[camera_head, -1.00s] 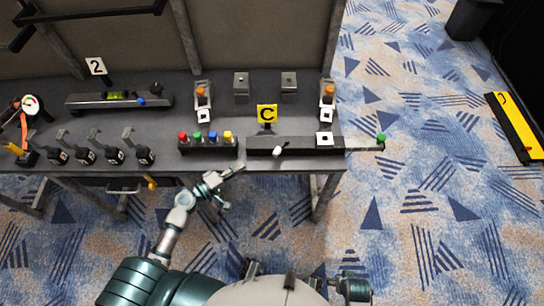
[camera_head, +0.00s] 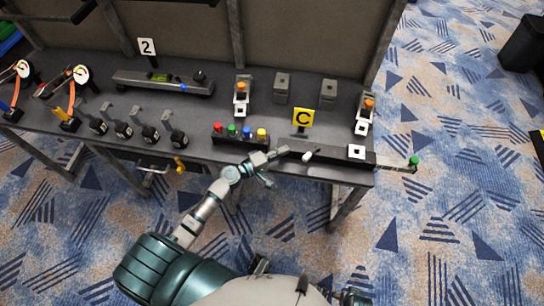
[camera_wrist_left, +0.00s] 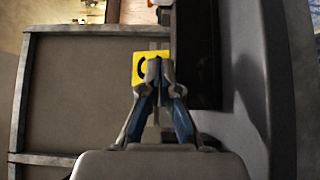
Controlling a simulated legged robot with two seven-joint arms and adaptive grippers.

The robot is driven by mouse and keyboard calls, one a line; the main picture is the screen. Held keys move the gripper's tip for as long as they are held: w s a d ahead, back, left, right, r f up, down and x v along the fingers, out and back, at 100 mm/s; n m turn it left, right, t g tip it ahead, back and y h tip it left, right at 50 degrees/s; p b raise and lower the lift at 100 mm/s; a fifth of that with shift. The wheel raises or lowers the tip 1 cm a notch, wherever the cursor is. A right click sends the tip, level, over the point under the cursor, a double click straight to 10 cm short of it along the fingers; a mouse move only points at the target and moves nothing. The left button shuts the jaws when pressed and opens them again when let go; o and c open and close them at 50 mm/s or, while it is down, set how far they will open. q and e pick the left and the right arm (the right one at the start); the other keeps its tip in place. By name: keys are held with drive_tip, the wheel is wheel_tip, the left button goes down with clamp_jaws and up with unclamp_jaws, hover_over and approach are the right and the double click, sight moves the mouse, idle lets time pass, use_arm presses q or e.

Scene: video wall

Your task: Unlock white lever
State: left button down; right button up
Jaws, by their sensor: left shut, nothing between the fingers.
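The white lever (camera_head: 307,156) is a small white knob on the front of a long black bar (camera_head: 330,155) at the right part of the table. My left gripper (camera_head: 280,151) is just left of the lever, at the bar's left end. I cannot tell whether it touches the bar. In the left wrist view, the gripper's fingertips (camera_wrist_left: 154,66) are shut together with nothing between them, over the yellow C sign (camera_wrist_left: 138,70). The lever cannot be made out in the wrist view. My right gripper is not in view.
A block with red, green, blue and yellow buttons (camera_head: 240,141) stands left of the bar. The yellow C sign (camera_head: 302,118) stands behind the bar. A green-tipped rod (camera_head: 414,161) sticks out past the table's right edge. Open carpet lies in front.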

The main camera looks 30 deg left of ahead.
sight(312, 152)
use_arm(q)
drive_tip(key=shift+x, duration=1.05)
drive_tip(key=d, duration=0.1)
drive_tip(key=s+d+p, duration=0.1)
drive_tip(key=d, duration=0.1)
drive_tip(key=shift+d+r, duration=0.1)
drive_tip(key=shift+d, duration=0.05)
drive_tip(key=shift+s+d, duration=0.15)
drive_tip(key=shift+d, duration=0.35)
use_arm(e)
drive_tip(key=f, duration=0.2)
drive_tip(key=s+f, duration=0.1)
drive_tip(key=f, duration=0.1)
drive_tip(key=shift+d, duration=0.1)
use_arm(q)
drive_tip(key=shift+a, duration=0.1)
drive_tip(key=shift+s+n+y+p, duration=0.1)
drive_tip(key=shift+n+y+p, duration=0.2)
drive_tip(key=shift+p, duration=0.05)
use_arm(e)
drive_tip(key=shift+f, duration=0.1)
